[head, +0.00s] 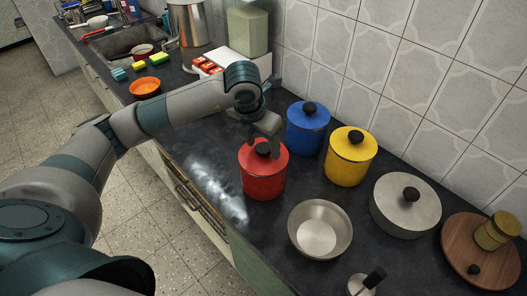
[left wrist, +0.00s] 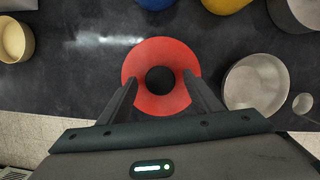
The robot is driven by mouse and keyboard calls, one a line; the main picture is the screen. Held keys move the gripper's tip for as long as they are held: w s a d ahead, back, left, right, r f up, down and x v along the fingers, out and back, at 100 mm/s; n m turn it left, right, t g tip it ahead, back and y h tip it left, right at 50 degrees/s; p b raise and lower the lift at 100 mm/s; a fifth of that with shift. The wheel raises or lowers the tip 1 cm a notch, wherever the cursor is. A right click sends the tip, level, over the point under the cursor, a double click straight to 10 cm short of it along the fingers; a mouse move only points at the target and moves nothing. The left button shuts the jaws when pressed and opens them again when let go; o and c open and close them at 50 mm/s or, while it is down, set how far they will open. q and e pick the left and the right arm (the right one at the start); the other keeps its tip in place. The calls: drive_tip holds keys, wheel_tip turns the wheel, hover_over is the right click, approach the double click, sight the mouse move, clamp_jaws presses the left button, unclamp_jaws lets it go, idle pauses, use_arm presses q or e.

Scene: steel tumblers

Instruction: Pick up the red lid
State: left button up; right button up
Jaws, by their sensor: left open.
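The red lid (head: 278,159) with a round black knob lies on top of the red canister (head: 262,183) on the dark counter. In the left wrist view the red lid (left wrist: 160,52) is centred, its knob (left wrist: 160,80) between my fingers. My left gripper (head: 262,143) is open, just above the lid, pointing down. In the left wrist view its two fingers (left wrist: 162,88) stand apart on either side of the knob. I cannot tell whether they touch the lid. My right gripper is not in view.
A blue canister (head: 306,130) and a yellow canister (head: 347,170) stand close behind and to the right. A steel bowl (head: 335,243) and a lidded pot (head: 420,215) are on the right. An orange bowl (head: 145,88) is at the left, and the tiled wall backs the counter.

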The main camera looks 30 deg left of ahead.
sight(264, 149)
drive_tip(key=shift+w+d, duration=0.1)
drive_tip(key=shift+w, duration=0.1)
use_arm(q)
drive_tip(key=c, duration=1.2)
drive_tip(key=shift+r, duration=0.1)
